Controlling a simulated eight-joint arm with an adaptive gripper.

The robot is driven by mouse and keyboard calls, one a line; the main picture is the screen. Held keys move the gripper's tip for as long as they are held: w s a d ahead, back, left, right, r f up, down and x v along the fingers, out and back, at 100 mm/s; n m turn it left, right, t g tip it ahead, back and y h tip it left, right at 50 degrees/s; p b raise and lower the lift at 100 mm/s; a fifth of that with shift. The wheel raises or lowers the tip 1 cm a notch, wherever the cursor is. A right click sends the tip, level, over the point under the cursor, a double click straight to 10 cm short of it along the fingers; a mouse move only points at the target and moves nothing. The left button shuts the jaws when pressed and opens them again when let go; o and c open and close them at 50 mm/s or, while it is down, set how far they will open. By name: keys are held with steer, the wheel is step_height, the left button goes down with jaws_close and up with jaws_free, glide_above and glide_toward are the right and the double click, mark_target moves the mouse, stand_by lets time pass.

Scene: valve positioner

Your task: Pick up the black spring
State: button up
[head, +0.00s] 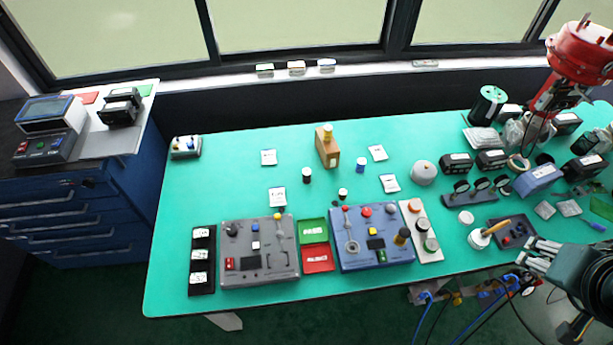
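I cannot pick out the black spring for certain at this size. Small dark upright pieces stand mid-table: a black one with a pale top (307,175), and a smaller black one with a pale top (343,194). A tiny dark piece (335,203) lies just left of the smaller one. My gripper (528,252) is at the lower right, over the table's front right part. Its two grey fingers point left and are apart, with nothing seen between them. It is far to the right of these dark pieces.
A grey control box (258,262), red and green trays (318,258) and a blue control box (372,248) line the front. A wooden-handled brush (490,232) lies near my gripper. Gauges and black boxes crowd the right. The green table (220,190) is clear at left.

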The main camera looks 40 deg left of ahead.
steer(key=shift+w+a, duration=0.1)
steer(key=w+a+f+n+g+y+b, duration=0.1)
steer(key=w+a+n+g, duration=0.15)
steer(key=w+a, duration=0.7)
steer(key=w+a+f+n+g+b, duration=0.1)
steer(key=w+a+n, duration=0.4)
steer(key=a, duration=0.8)
steer(key=n+g+h+b, duration=0.1)
steer(key=n+g+b, duration=0.25)
steer(key=n, duration=0.45)
glide_above(307, 171)
steer(key=p, duration=0.1)
step_height(307, 171, down, 29)
steer(key=shift+d+r, duration=0.15)
steer(key=shift+s+f, duration=0.1)
steer(key=shift+f, duration=0.1)
